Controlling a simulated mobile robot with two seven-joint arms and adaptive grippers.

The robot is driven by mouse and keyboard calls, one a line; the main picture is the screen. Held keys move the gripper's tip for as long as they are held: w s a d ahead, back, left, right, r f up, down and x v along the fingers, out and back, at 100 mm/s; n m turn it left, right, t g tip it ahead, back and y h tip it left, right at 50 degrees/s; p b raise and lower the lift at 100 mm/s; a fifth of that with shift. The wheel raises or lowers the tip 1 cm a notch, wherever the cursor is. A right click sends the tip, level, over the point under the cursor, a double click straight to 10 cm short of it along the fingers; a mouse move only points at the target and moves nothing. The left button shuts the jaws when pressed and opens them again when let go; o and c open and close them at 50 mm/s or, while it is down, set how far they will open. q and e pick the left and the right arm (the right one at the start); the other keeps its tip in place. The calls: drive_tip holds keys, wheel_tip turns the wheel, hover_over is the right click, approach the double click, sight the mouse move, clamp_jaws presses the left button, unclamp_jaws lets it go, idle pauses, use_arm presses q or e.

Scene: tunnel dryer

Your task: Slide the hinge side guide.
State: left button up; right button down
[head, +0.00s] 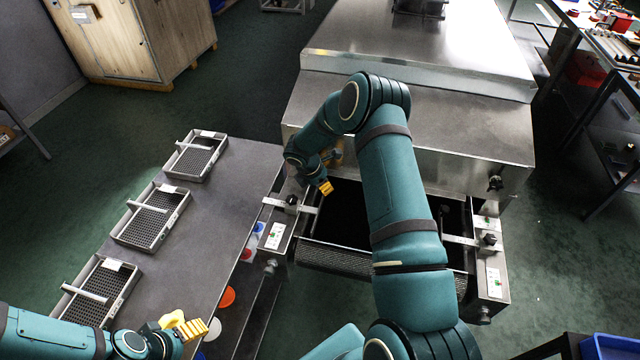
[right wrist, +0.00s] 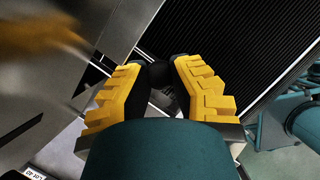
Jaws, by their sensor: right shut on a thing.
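My right gripper (head: 326,187) is at the left front of the dryer's belt opening, close to the steel hood. In the right wrist view its yellow fingers (right wrist: 163,85) are shut on a dark, knob-like part (right wrist: 158,76), mostly hidden by the fingers. The left side guide (head: 302,206) is a pale metal bar with a black knob, beside the gripper in the head view. The right side guide (head: 460,240) has a black knob (head: 490,238) too. I cannot tell which is the hinge side. My left gripper (head: 190,328) is over the table's near end; its jaw opening is unclear.
The grey table (head: 222,215) carries several mesh trays, one being the far tray (head: 175,160). The dark belt (head: 335,258) runs under the steel hood (head: 470,150). Coloured lids, including an orange one (head: 227,297), lie low beside the table. My right arm hides the belt's middle.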

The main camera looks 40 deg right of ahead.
drive_tip(key=c, duration=0.7)
unclamp_jaws()
drive_tip(key=shift+w+f, duration=0.1)
drive_tip(key=shift+f, duration=0.05)
drive_tip(key=shift+c, duration=0.2)
drive_tip(key=v, duration=1.2)
